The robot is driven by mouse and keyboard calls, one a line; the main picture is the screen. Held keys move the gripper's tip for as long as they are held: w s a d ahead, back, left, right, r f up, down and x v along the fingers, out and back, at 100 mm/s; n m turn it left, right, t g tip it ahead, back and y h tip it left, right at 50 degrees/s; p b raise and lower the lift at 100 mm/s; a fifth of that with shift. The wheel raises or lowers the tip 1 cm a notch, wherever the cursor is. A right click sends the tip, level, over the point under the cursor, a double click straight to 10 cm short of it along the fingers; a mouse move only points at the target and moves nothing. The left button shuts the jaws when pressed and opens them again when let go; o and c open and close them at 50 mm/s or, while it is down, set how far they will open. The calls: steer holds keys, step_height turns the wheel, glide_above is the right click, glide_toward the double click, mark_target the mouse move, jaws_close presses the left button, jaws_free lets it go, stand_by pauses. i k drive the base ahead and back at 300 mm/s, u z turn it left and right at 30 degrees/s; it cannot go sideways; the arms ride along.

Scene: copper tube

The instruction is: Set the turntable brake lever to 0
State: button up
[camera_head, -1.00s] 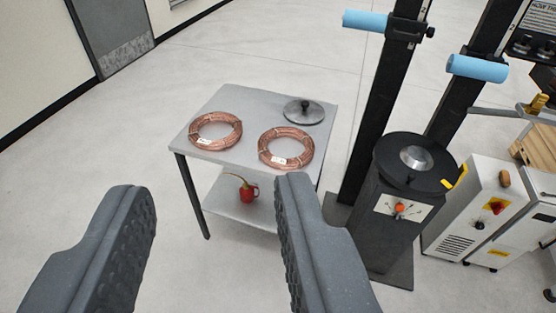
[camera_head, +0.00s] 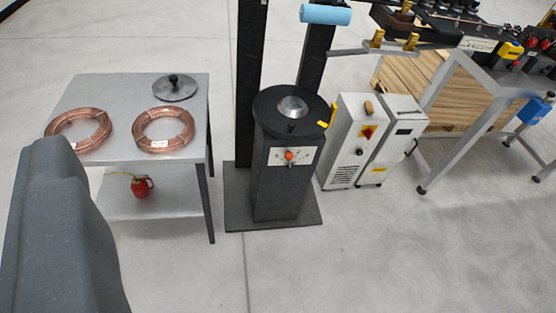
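The turntable (camera_head: 270,124) is a black disc with a silver hub (camera_head: 292,107) on top of a dark pedestal (camera_head: 280,190), right of centre. On the pedestal's front is a pale plate with a small orange-knobbed lever (camera_head: 289,155), which I take to be the brake lever. Its marks and exact setting are too small to read. My gripper (camera_head: 60,230) shows as one large grey finger at the lower left; the other finger is out of frame. Floor shows beside the visible fingertip, so the gripper looks open and empty, well apart from the lever.
A grey table (camera_head: 120,88) with two copper coils (camera_head: 164,130) and a round lid (camera_head: 175,90) stands left of the pedestal, a red oil can (camera_head: 142,187) on its shelf. A white cabinet (camera_head: 350,145) stands close right. The front floor (camera_head: 350,260) is clear.

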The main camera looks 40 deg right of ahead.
mark_target(288, 155)
steer(key=u, duration=1.75)
steer(key=k, duration=0.9)
steer(key=z, duration=1.6)
steer(key=i, duration=1)
steer(key=u, duration=0.05)
